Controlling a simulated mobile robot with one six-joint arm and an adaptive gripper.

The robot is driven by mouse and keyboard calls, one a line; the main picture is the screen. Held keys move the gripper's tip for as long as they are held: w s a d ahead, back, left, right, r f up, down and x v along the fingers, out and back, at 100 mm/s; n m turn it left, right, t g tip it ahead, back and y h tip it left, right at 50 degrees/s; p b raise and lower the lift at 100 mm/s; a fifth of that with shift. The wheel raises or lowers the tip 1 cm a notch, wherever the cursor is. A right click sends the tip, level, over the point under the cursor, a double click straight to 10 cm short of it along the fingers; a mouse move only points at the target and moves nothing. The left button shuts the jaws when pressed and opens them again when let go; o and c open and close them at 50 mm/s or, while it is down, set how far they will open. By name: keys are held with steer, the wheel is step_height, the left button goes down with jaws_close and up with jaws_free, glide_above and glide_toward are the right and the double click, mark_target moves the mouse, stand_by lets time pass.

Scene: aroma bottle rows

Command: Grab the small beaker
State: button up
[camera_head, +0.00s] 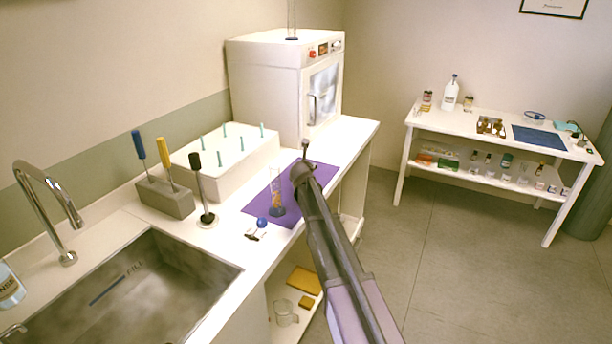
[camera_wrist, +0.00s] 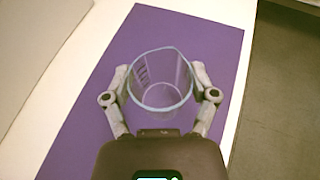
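The small beaker (camera_wrist: 160,95) is clear glass with a pale blue rim and dark marks on its left wall. In the wrist view it is between the two fingers of my gripper (camera_wrist: 160,80), above or on the purple mat (camera_wrist: 210,35). A finger lies close along each side; whether they touch the glass is unclear. In the head view my dark arm reaches over the right side of the purple mat (camera_head: 318,172). There I cannot make out my fingers or the beaker between them.
A clear glass cylinder (camera_head: 277,198) with amber marks stands on the mat, left of my arm. A blue ball-topped item (camera_head: 262,223) and a black-handled tool (camera_head: 205,190) are nearer the sink (camera_head: 130,285). A white oven (camera_head: 272,90) stands behind. The counter's right edge is close.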

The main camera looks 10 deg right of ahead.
steer(key=c, duration=0.4)
steer(key=shift+r, duration=0.2)
step_height(320, 180, up, 10)
steer(key=p, duration=1)
steer(key=shift+f, duration=0.2)
stand_by(0.3)
